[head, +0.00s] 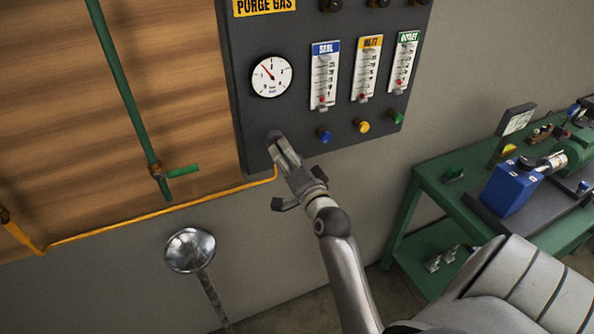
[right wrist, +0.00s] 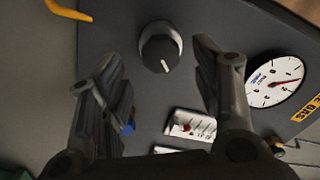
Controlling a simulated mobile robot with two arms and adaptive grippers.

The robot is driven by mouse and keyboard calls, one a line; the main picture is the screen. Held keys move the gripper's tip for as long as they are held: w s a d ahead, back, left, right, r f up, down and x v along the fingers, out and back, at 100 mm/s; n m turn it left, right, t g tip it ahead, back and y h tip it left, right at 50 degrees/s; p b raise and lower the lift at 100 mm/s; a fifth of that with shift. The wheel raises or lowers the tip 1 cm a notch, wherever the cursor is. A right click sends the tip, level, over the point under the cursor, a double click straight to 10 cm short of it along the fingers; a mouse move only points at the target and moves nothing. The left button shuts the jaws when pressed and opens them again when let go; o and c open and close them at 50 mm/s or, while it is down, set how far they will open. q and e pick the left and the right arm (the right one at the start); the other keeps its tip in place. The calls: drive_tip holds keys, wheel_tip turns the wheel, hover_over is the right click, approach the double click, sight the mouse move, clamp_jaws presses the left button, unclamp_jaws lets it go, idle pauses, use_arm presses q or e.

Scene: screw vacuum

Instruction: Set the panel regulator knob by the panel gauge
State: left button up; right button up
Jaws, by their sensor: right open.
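The panel gauge (head: 272,76) is a round white dial on the dark panel, its red needle pointing up and left in the head view. It also shows in the right wrist view (right wrist: 275,81). The regulator knob (right wrist: 160,47) is dark and round with a white pointer line, below the gauge on the panel. In the head view only its top edge (head: 274,135) shows behind my right gripper (head: 282,148). My right gripper is open, its fingers on either side of the knob in the right wrist view; I cannot tell whether they touch it. My left gripper is not in view.
Three flow meters (head: 325,75) stand right of the gauge, with blue, yellow and green knobs (head: 363,126) below. A yellow pipe (head: 160,206) runs to the panel's lower edge. A green bench (head: 430,185) with equipment stands at right. A metal bowl-shaped fixture (head: 190,250) is at lower left.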

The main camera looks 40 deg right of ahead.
drive_tip(key=v, duration=0.7)
idle(0.4)
drive_tip(key=w+a+f+n+g+y+b, duration=0.1)
drive_tip(key=a+f+n+g, duration=0.15)
drive_tip(key=f, duration=0.85)
drive_tip(key=a+f+n+g+y+b, duration=0.1)
drive_tip(key=a+f, duration=0.2)
drive_tip(key=f, duration=0.7)
drive_tip(key=s+a+f+n+g+y+b, duration=0.1)
drive_tip(key=s+a+f+n+g, duration=0.2)
drive_tip(key=f, duration=0.9)
drive_tip(key=s+a+f+n+g+y+b, duration=0.15)
drive_tip(key=s+a+f, duration=0.35)
drive_tip(key=f, duration=0.6)
drive_tip(key=s+f+n+g+b, duration=0.1)
drive_tip(key=s+f+n+g, duration=0.3)
drive_tip(key=s+f, duration=1)
drive_tip(key=s+d+f+n+g+b, duration=0.1)
drive_tip(key=s+f, duration=0.3)
drive_tip(key=s, duration=0.6)
drive_tip(key=s+d+f+n+g+b, duration=0.1)
drive_tip(key=s+f+n+g, duration=0.2)
drive_tip(key=s, duration=0.7)
wheel_tip(320, 180, down, 2)
drive_tip(key=shift+f+n+g, duration=0.15)
drive_tip(key=shift+n+g, duration=0.15)
drive_tip(key=shift+n, duration=0.3)
drive_tip(key=shift+s+h, duration=0.1)
drive_tip(key=shift+h, duration=0.15)
